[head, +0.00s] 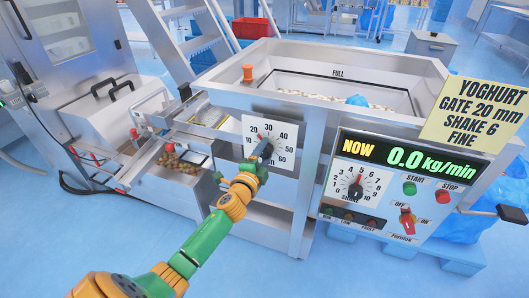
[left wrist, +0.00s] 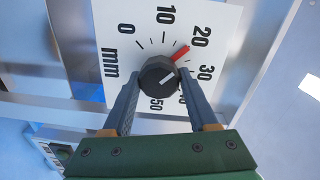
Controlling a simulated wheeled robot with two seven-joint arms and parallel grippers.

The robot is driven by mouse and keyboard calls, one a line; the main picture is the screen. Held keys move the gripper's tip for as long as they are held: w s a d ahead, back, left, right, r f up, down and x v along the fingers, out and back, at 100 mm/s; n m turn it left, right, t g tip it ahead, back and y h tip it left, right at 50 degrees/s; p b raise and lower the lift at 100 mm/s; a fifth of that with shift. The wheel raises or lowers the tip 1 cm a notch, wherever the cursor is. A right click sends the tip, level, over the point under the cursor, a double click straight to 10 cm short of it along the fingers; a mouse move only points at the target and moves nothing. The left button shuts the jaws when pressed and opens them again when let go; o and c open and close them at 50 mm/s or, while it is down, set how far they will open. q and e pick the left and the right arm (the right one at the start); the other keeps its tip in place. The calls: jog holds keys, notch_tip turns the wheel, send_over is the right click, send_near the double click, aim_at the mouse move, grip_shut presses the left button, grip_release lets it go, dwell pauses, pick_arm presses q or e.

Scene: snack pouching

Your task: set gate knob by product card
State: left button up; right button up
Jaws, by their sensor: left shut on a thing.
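The gate knob (left wrist: 158,72) is dark and faceted, in the middle of a white mm dial (left wrist: 115,25). Its red pointer aims at about the 20 mark in the left wrist view. My left gripper (left wrist: 158,84) is shut on the gate knob, with one finger on each side. In the head view, my left gripper (head: 262,158) reaches the dial plate (head: 287,160) on the hopper front and partly hides the knob. The yellow product card (head: 475,113) reads YOGHURT, GATE 20 mm, SHAKE 6, FINE. My right gripper is not in view.
The control panel (head: 345,210) right of the dial has a shake knob (head: 355,190) pointing near 5, START and STOP buttons, and a red switch (head: 407,220). Its display (head: 410,157) reads 0.0 kg/min. The metal hopper (head: 330,108) stands behind. A rail mechanism (head: 150,150) lies left.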

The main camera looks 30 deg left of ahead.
pick_arm(q)
jog(key=shift+f, duration=0.15)
dwell(0.4)
jog(key=o, duration=1.4)
jog(key=shift+s, duration=0.1)
jog(key=v, duration=0.7)
jog(key=shift+d+p, duration=0.1)
jog(key=shift+p, duration=0.25)
